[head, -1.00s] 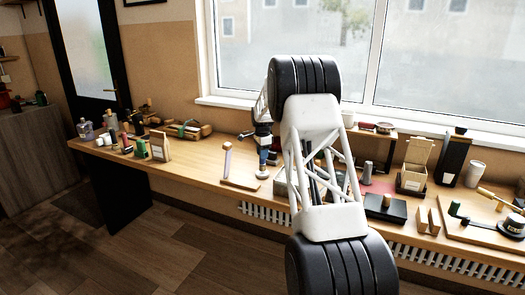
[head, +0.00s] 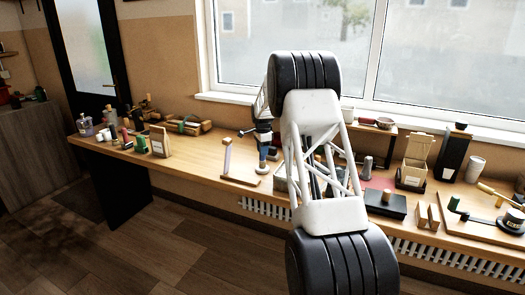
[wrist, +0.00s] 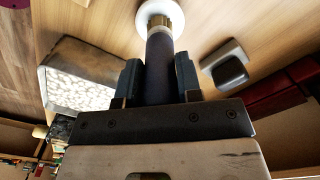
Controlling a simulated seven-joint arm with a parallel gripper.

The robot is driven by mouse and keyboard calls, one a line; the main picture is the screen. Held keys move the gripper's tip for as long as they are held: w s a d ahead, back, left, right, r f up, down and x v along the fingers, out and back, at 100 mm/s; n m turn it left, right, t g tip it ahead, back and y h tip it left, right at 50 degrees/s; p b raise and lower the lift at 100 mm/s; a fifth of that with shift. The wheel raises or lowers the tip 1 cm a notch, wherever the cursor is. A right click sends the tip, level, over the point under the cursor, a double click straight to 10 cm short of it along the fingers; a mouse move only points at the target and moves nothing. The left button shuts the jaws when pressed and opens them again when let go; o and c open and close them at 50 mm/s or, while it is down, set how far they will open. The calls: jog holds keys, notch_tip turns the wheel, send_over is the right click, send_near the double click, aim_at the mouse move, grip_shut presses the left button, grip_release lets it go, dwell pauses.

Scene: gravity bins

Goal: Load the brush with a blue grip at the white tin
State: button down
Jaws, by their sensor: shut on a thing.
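My gripper (wrist: 158,85) is shut on the brush with a blue grip (wrist: 160,62), its two fingers on either side of the dark blue grip. The brush points away from the wrist, with a pale brassy band at its far end. A round white thing, which looks like the white tin (wrist: 150,10), shows right at that end, cut by the picture's top edge. I cannot tell whether the bristles are inside it or just above it. In the head view, the blue grip (head: 263,153) hangs roughly upright below my gripper, low over the bench.
The wooden bench (head: 205,158) runs below the window. A wooden stand with a post (head: 227,160) is just left of the brush. In the wrist view, a pale-faced block (wrist: 85,78) lies left and a small grey-black item (wrist: 228,68) right. My arm hides the bench's middle.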

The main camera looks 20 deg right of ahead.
jog(key=shift+f, duration=0.5)
dwell(1.9)
jog(key=shift+r, duration=3.15)
